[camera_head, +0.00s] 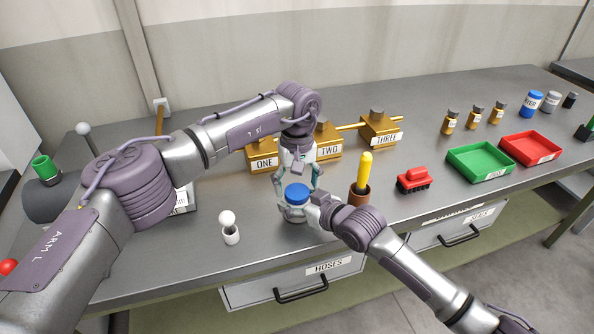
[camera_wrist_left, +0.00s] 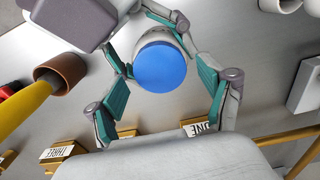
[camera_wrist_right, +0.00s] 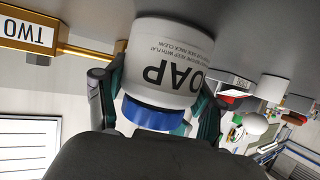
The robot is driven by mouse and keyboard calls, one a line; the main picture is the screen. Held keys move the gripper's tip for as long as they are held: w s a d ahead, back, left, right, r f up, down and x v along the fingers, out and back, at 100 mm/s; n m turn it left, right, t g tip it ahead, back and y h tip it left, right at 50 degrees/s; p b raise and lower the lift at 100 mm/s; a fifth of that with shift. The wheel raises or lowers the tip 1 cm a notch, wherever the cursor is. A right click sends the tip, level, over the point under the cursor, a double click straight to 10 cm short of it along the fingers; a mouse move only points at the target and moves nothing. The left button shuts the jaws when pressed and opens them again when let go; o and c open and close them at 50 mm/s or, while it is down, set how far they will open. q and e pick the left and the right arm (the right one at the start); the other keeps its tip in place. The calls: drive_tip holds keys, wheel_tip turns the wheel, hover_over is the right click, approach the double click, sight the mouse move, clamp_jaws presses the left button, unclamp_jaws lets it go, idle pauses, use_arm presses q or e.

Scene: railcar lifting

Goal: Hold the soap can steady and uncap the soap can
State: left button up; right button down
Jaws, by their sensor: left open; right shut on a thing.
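The soap can is white with a blue cap and stands upright near the table's front edge in the head view. Its blue cap (camera_head: 297,193) faces up, and the cap also shows in the left wrist view (camera_wrist_left: 160,66). In the right wrist view the can's white side (camera_wrist_right: 165,60) with its SOAP lettering fills the middle, upside down. My right gripper (camera_head: 297,210) is shut on the can's body from the front right. My left gripper (camera_head: 298,178) is above the can, open, with its fingers (camera_wrist_left: 168,88) on either side of the cap, apart from it.
A brown cup (camera_head: 359,196) with a yellow-handled tool stands close right of the can. A red brush (camera_head: 413,180), green tray (camera_head: 480,162) and red tray (camera_head: 530,147) lie further right. Brass blocks (camera_head: 262,160) stand behind. A small white holder (camera_head: 230,233) is at left.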

use_arm(q)
drive_tip(key=shift+f, duration=0.55)
